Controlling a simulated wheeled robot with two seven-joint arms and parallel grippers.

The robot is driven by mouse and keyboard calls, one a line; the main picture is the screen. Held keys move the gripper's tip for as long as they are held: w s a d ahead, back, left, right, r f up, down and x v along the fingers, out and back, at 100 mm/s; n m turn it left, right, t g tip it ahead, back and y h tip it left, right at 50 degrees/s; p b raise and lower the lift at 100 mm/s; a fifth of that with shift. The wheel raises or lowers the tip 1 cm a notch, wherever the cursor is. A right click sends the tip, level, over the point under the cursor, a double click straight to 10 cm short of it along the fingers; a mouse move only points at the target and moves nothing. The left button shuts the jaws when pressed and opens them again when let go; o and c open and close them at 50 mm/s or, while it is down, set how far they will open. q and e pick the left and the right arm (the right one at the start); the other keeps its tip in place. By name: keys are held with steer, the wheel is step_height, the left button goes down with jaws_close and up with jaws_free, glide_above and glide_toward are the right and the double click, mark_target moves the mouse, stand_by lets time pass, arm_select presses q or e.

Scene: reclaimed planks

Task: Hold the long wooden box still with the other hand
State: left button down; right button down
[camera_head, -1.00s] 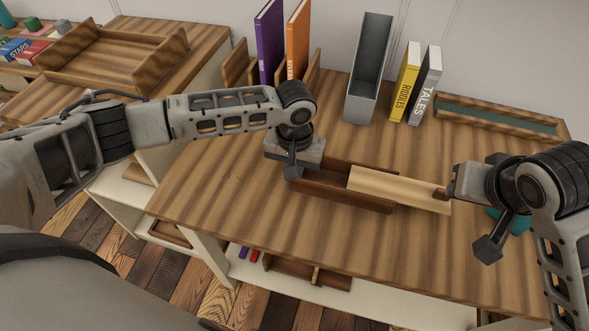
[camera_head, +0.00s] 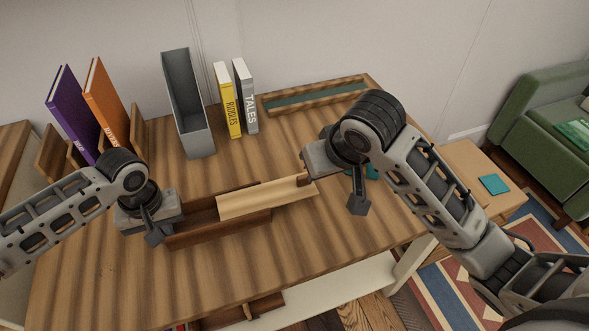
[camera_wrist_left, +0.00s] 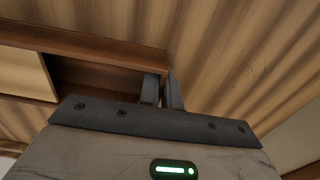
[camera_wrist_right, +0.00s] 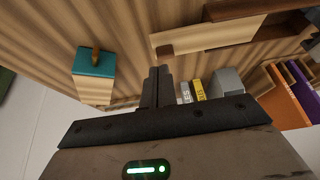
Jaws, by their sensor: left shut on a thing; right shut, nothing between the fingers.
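The long wooden box (camera_head: 225,231) is a dark brown, open-topped trough on the desk. Its pale sliding lid (camera_head: 262,200) covers the right part and sticks out past the right end; a dark knob (camera_head: 305,180) sits at the lid's outer end. The left part of the box is open, its inside showing dark. My left gripper (camera_head: 158,228) is shut on the box's left end wall, also seen in the left wrist view (camera_wrist_left: 162,90).
A teal-topped block (camera_wrist_right: 94,62) with a knob stands near my right gripper. Behind the box stand a grey file holder (camera_head: 188,110), a yellow book (camera_head: 228,105), a grey book (camera_head: 246,100) and a shallow tray (camera_head: 315,92). The front desk surface is clear.

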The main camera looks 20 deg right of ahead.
steer(key=w+d+g+y, duration=0.1)
steer(key=d+y, duration=0.2)
steer(key=d, duration=0.3)
steer(key=w+d+y, duration=0.2)
steer(key=d, duration=0.4)
steer(key=shift+n, duration=0.5)
steer(key=x, duration=0.5)
steer(key=a+x, duration=0.1)
steer(key=x, duration=0.4)
steer(key=shift+s+r, duration=0.1)
steer(key=shift+r, duration=0.1)
steer(key=shift+s+a+r, duration=0.15)
steer(key=shift+a, duration=1.6)
